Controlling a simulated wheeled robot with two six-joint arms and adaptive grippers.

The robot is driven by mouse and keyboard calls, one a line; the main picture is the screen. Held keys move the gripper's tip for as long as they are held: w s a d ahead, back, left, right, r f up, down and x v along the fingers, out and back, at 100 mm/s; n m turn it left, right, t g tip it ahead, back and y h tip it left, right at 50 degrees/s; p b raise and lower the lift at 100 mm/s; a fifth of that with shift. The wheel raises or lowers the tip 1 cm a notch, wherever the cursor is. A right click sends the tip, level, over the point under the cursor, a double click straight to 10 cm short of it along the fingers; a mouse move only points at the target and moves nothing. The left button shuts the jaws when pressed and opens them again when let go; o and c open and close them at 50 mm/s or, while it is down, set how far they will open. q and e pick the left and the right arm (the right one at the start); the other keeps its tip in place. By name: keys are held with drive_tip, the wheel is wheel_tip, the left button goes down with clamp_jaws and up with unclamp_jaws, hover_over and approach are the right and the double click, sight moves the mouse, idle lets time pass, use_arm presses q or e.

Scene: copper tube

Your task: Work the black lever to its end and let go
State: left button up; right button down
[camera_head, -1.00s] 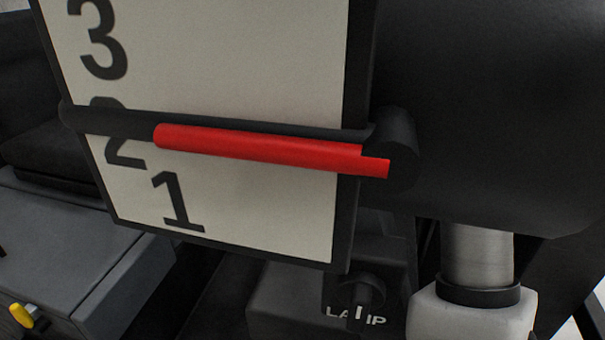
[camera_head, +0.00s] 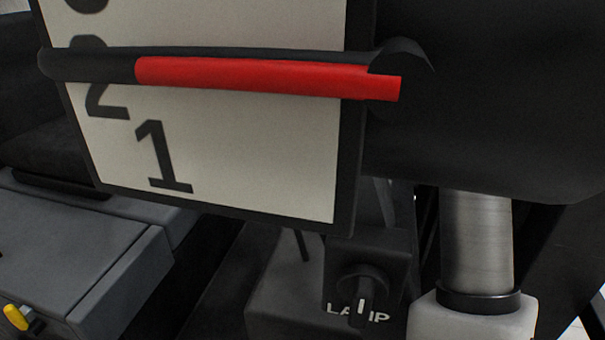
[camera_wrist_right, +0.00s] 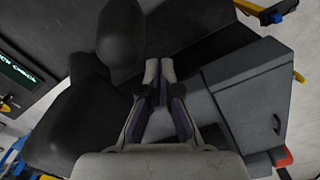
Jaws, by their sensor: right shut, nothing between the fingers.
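A black bar (camera_head: 88,67) with a red strip (camera_head: 250,77) on its front crosses a white board (camera_head: 240,150) with black numbers in the head view. The bar covers the upper part of the 2, above the 1. A small black knob (camera_head: 362,283) sits on a dark box below the board, at a LAMP label. I cannot tell which black part is the lever. My right gripper (camera_wrist_right: 158,68) is shut and empty in the right wrist view, apart from the things behind it. Neither gripper shows in the head view.
A metal column (camera_head: 476,242) rises from a white block (camera_head: 472,315) to a large dark housing at right. A grey cabinet (camera_head: 85,250) stands at left. The right wrist view shows a black seat (camera_wrist_right: 75,125) and a grey cabinet (camera_wrist_right: 245,85).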

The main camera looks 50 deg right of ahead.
idle(0.3)
drive_tip(key=w+a+p, duration=0.3)
drive_tip(key=w+p, duration=0.1)
drive_tip(key=w, duration=0.2)
drive_tip(key=shift+w, duration=0.35)
idle(0.5)
wheel_tip(320, 180, up, 8)
drive_tip(key=shift+d+p, duration=0.3)
idle(0.6)
idle(0.5)
